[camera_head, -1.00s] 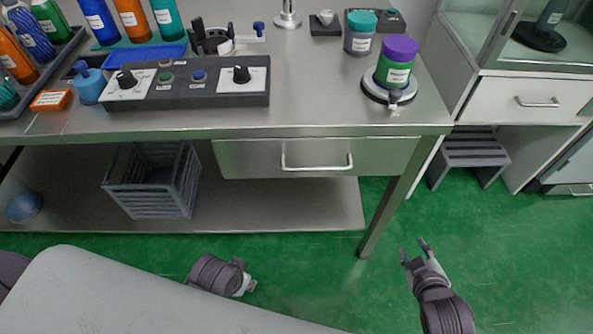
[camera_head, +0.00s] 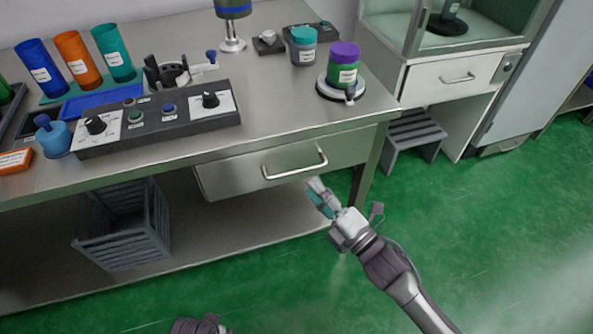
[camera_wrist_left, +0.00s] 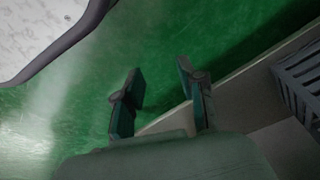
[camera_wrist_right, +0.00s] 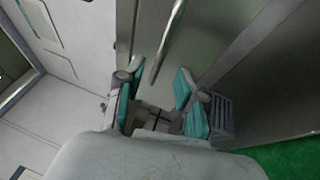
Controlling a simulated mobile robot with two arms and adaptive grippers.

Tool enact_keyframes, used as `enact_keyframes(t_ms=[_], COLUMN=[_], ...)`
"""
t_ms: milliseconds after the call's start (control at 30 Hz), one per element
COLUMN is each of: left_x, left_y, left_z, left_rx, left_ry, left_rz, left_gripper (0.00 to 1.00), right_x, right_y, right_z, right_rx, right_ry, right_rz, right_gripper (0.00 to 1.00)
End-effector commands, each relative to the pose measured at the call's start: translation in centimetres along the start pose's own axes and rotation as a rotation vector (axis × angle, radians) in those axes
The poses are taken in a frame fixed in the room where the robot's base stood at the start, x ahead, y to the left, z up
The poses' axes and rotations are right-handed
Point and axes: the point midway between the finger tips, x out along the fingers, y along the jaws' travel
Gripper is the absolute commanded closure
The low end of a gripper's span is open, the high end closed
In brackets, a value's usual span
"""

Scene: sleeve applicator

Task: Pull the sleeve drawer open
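The sleeve drawer (camera_head: 235,178) is a steel front under the tabletop, and it looks shut. Its bar handle (camera_head: 296,172) runs along the front. My right gripper (camera_head: 347,198) is open and empty, just below and in front of the handle's right end. In the right wrist view the handle (camera_wrist_right: 167,45) lies beyond the gap between the open fingers (camera_wrist_right: 155,80), apart from them. My left gripper (camera_wrist_left: 160,72) is open and empty over the floor in the left wrist view. Only its top shows at the bottom edge of the head view (camera_head: 200,326).
A grey crate (camera_head: 122,225) stands on the lower shelf. A step stool (camera_head: 413,135) is right of the table. The green floor in front is clear.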

Motion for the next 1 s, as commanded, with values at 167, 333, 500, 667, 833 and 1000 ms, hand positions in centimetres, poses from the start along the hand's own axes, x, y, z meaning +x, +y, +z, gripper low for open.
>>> enact_keyframes(t_ms=[167,333,500,667,833,1000], left_x=[-0.2,-0.6,-0.9,-0.9,-0.8,-0.7], left_y=[0.0,0.0,0.0,0.0,0.0,0.0], left_z=[-0.3,-0.6,-0.8,-0.6,-0.2,0.0], left_rx=[0.0,-0.001,-0.001,-0.001,-0.002,-0.002], left_ry=[0.004,0.005,0.011,0.01,0.003,-0.002], left_rz=[-0.001,-0.001,0.0,0.0,0.001,0.001], left_gripper=[0.6,0.6,0.6,0.6,0.6,0.6], right_x=[3.6,5.7,6.5,6.5,6.5,6.5], right_y=[0.1,0.0,0.0,0.0,0.0,0.0], right_z=[0.0,0.0,0.0,0.0,0.0,0.0], right_rx=[0.0,0.0,0.002,0.002,0.002,0.002], right_ry=[0.0,0.0,-0.001,-0.001,-0.001,-0.001], right_rz=[0.001,0.0,-0.002,-0.001,-0.001,-0.001], right_gripper=[0.63,0.63,0.63,0.63,0.76,1.0])
